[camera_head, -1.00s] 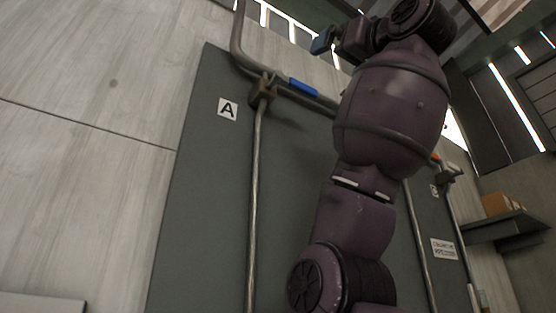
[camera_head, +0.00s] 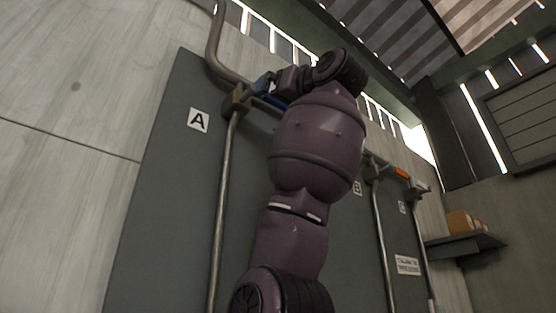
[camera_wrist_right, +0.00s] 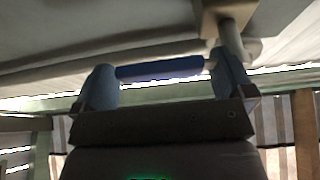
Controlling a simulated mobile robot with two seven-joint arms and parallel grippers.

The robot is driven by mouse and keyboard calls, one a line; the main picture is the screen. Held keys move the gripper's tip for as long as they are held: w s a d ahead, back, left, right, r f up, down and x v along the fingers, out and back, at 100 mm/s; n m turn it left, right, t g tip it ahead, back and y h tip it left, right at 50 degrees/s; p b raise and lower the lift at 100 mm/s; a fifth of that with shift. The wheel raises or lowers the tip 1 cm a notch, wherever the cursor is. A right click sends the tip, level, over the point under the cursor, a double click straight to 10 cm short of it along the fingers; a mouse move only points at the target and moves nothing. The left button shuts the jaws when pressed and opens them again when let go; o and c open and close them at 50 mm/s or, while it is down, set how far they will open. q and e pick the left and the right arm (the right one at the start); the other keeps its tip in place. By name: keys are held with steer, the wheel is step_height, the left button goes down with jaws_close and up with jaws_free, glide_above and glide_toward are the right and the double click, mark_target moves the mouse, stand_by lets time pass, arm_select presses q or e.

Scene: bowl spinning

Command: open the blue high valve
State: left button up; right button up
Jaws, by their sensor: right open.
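The blue valve handle (camera_head: 271,101) is high on the grey panel, by the pipe labelled A. My right arm hides part of it in the head view. In the right wrist view the blue handle (camera_wrist_right: 160,70) lies crosswise, spanning the gap between the two fingers. My right gripper (camera_head: 264,84) is open at the handle, and its bluish fingers also show in the right wrist view (camera_wrist_right: 163,82). I cannot tell whether the fingers touch the handle. My left gripper is not in view.
An orange valve handle (camera_head: 401,172) is further right, near labels B (camera_head: 357,188) and C (camera_head: 402,207). Vertical pipes run down the grey panel (camera_head: 165,170). A shelf (camera_head: 466,244) with boxes is at the right wall. A pale wall is at the left.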

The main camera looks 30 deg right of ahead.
steer(key=shift+w+a+r, duration=0.1)
steer(key=shift+w+r, duration=0.1)
steer(key=shift+w, duration=0.15)
steer(key=c, duration=1.2)
